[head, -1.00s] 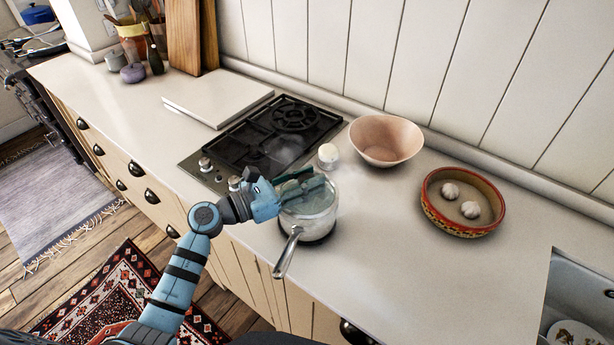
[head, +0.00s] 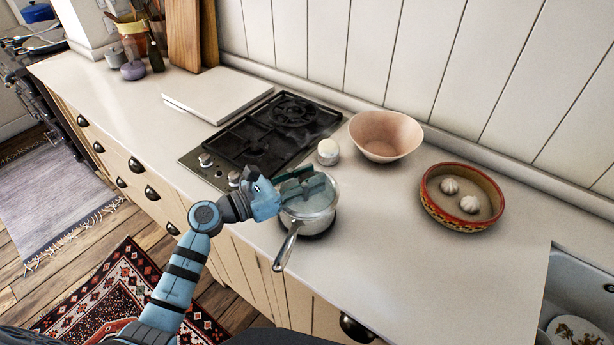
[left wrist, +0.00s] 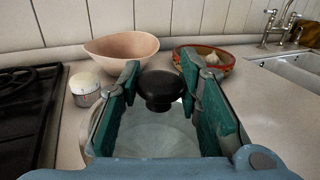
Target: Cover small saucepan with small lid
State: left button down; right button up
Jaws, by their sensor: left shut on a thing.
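The small saucepan (head: 312,222) is a shiny metal pan on the counter, right of the hob, its handle (head: 287,246) pointing to the front. The small lid (left wrist: 160,138) is clear glass with a black knob (left wrist: 160,88). It is over the saucepan's top; whether its rim is fully seated I cannot tell. My left gripper (head: 308,187) is above the pan and shut on the lid's knob, which shows between the green finger pads in the left wrist view. The fingers hide part of the lid in the head view. My right gripper is not in view.
A small white timer-like object (head: 328,152) stands just behind the pan. A pink bowl (head: 386,138) and a red-rimmed dish (head: 432,205) with garlic are to the right. The black gas hob (head: 262,140) is to the left. The counter front right is clear; the sink (head: 590,285) is beyond it.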

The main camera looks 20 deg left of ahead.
pick_arm(q)
jog(key=shift+f+b, duration=0.4)
jog(key=shift+b, duration=0.1)
dwell(0.5)
jog(key=c, duration=1.4)
grip_release()
jog(key=shift+c, duration=0.2)
jog(key=b+v, duration=0.3)
jog(key=v, duration=0.8)
